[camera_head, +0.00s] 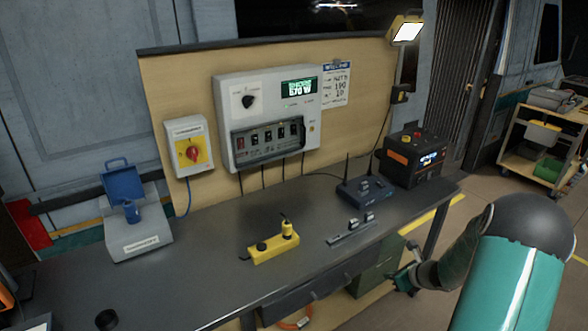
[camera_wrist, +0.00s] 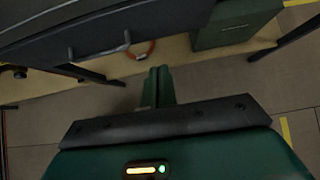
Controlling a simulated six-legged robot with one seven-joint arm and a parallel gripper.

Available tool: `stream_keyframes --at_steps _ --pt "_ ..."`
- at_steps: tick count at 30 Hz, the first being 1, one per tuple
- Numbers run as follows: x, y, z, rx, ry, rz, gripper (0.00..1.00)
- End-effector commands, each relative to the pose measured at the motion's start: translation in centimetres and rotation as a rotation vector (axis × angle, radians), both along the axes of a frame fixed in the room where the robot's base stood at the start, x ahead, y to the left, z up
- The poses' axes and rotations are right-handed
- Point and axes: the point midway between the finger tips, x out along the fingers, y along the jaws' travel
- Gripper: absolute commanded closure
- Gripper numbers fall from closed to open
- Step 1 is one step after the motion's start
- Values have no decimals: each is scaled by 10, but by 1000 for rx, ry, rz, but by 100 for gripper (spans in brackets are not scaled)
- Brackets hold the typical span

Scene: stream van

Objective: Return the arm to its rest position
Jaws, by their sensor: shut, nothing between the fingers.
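My arm reaches in from the right of the head view, with a teal and dark sleeve-like link. My gripper (camera_head: 403,279) is low in front of the workbench (camera_head: 340,262), near its right front edge and below the top. In the wrist view my gripper (camera_wrist: 159,84) has its two green fingers together with nothing between them. It points toward the floor and the space under the bench. The fingers appear apart from the bench; the exact gap is hard to tell.
On the bench are a yellow power strip (camera_head: 274,245), a blue router (camera_head: 365,190), a black power station (camera_head: 412,160) and a blue-lidded grey box (camera_head: 137,233). A green box (camera_head: 375,267) is under the bench. A cart (camera_head: 540,145) stands at the right, with open floor before it.

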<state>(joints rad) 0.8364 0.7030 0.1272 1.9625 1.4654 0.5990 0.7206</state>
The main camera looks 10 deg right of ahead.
Motion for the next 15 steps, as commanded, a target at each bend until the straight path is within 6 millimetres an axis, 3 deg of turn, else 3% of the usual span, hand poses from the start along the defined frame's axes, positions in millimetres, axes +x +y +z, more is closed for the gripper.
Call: stream_keyframes --at_steps 5,10,15 --pt "5 23 30 -77 -26 128 100" --pt "5 78 91 -262 -82 432 100" --pt "-10 137 147 -464 -140 758 100"
